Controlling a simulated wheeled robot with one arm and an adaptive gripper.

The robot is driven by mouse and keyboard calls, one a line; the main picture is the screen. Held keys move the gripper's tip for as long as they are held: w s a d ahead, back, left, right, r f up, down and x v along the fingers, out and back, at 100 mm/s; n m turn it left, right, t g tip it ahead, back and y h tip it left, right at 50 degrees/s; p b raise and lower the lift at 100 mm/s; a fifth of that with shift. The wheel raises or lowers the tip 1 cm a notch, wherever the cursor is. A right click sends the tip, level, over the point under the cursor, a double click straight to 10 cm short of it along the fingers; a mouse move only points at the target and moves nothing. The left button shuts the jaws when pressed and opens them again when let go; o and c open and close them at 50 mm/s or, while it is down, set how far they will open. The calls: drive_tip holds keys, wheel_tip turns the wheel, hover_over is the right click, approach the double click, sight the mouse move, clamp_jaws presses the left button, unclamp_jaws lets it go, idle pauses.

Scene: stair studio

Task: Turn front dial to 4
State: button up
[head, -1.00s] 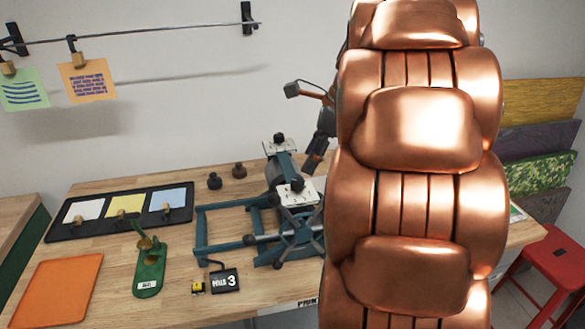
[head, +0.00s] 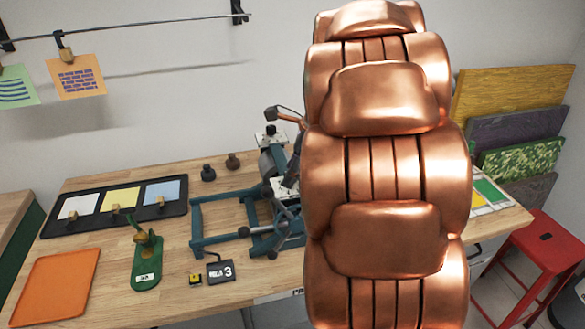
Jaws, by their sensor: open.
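A small press (head: 200,226) with a blue-green frame and a grey roller stands on the wooden table. Its rear white plate (head: 262,140) carries a black knob. Its front white plate (head: 273,188) shows only in part; the front dial on it is hidden behind my gripper, and no number on it can be read. My gripper (head: 290,178) is a dark shape right at the front plate, largely covered by my copper arm. It is open; whether it is around or touching the dial cannot be seen.
A black block marked 3 (head: 221,271), a small yellow-black item (head: 195,279), a green stand (head: 146,262), an orange sheet (head: 58,285) and a black card tray (head: 178,210) lie left of and before the press. Two dark knobs (head: 208,173) stand behind. A red stool (head: 540,250) is right.

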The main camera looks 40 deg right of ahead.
clamp_jaws()
idle(0.5)
drive_tip(key=shift+f+n, duration=0.1)
drive_tip(key=shift+n, duration=0.2)
drive_tip(key=n, duration=0.2)
drive_tip(key=n+g+y+b, duration=0.1)
drive_tip(key=n, duration=0.1)
drive_tip(key=shift+w+d+f+g, duration=0.1)
drive_tip(key=shift+w+g, duration=0.05)
drive_tip(key=shift+g, duration=0.15)
drive_tip(key=n+g+b, duration=0.1)
drive_tip(key=n, duration=0.1)
drive_tip(key=n+b, duration=0.1)
drive_tip(key=n, duration=0.2)
drive_tip(key=shift+g+y, duration=0.3)
drive_tip(key=shift+g, duration=0.1)
